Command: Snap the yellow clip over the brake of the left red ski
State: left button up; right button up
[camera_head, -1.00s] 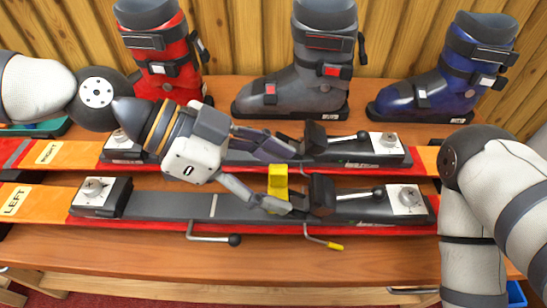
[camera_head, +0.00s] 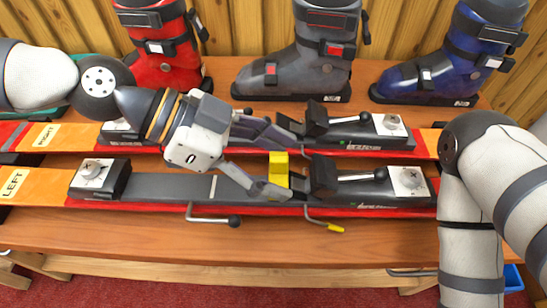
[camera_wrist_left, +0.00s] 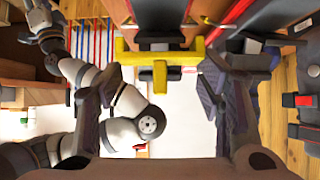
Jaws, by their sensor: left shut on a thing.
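The left red ski (camera_head: 45,190), marked LEFT, lies nearer on the bench. Its binding has a toe piece (camera_head: 100,178) and a heel piece (camera_head: 370,187). A brake arm (camera_head: 322,221) with a yellow tip sticks out at its near edge. My left gripper (camera_head: 275,172) is above this binding, shut on the yellow clip (camera_head: 279,165) just left of the heel piece. In the left wrist view the clip (camera_wrist_left: 160,58) shows as a crossed yellow shape. Whether it touches the brake, I cannot tell. My right gripper (camera_wrist_left: 42,25) shows small in that view, fingers unclear.
The right ski (camera_head: 40,135) lies parallel behind. Red, grey (camera_head: 310,65) and blue (camera_head: 440,65) boots stand at the back by the wooden wall. A ball-ended lever (camera_head: 215,220) juts from the near ski edge. The bench front (camera_head: 150,245) is clear.

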aim_at(273, 179)
pick_arm(q)
jog(key=shift+f+b, duration=0.75)
jog(key=shift+f, duration=1.35)
pick_arm(e)
jog(key=shift+s+f, duration=0.6)
jog(key=shift+f, duration=0.15)
pick_arm(q)
jog(key=o, duration=1.3)
jog(key=shift+r, duration=0.1)
jog(key=o, duration=0.4)
jog(key=shift+r+p, duration=2.15)
jog(key=shift+r, duration=2.9)
pick_arm(e)
jog(key=w+r+t, duration=0.1)
jog(key=w+r, duration=0.3)
jog(key=shift+r, duration=0.35)
